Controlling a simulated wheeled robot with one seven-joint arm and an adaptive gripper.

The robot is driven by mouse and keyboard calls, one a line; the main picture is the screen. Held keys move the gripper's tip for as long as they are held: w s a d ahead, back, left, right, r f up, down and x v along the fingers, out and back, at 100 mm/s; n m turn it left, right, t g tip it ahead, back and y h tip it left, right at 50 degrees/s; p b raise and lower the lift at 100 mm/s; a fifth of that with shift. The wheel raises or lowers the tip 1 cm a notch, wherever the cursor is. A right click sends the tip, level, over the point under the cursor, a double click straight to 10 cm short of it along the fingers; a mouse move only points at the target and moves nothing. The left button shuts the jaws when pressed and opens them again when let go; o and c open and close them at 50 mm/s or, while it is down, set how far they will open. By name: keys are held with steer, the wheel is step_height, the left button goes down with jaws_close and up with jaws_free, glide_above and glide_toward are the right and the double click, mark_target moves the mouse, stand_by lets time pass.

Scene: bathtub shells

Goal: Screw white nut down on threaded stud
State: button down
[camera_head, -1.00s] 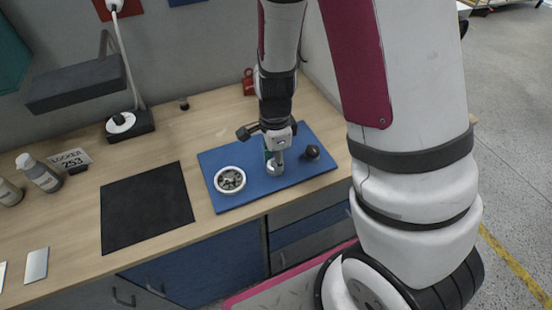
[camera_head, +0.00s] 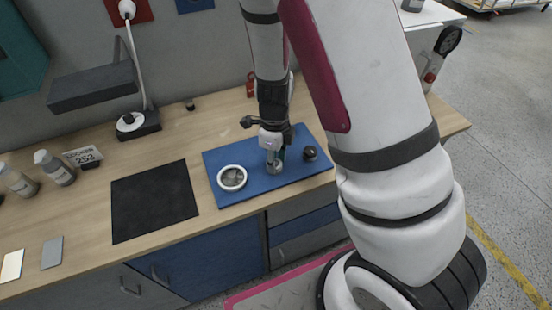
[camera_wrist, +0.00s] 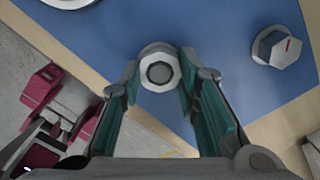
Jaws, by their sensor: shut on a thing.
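The white nut (camera_wrist: 147,53) shows in the wrist view as a pale, many-sided ring. The round grey end of the threaded stud (camera_wrist: 159,73) sits in its middle. My gripper (camera_wrist: 161,76) has one finger on each side of the nut and is shut on it. In the head view my gripper (camera_head: 273,163) points down over the blue mat, with a pale grey round part just below its fingers. The thread under the nut is hidden, so its height on the stud cannot be told.
The blue mat (camera_head: 255,193) lies on the wooden bench. A white round dish (camera_head: 232,178) stands left of my gripper, and a dark knob-like piece (camera_head: 309,153) stands right. A black mat (camera_head: 152,200) lies further left.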

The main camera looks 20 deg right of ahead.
steer(key=m+p, duration=0.1)
steer(key=m, duration=0.3)
steer(key=shift+m, duration=0.4)
steer(key=c, duration=1.1)
jaws_free()
steer(key=shift+c, duration=1)
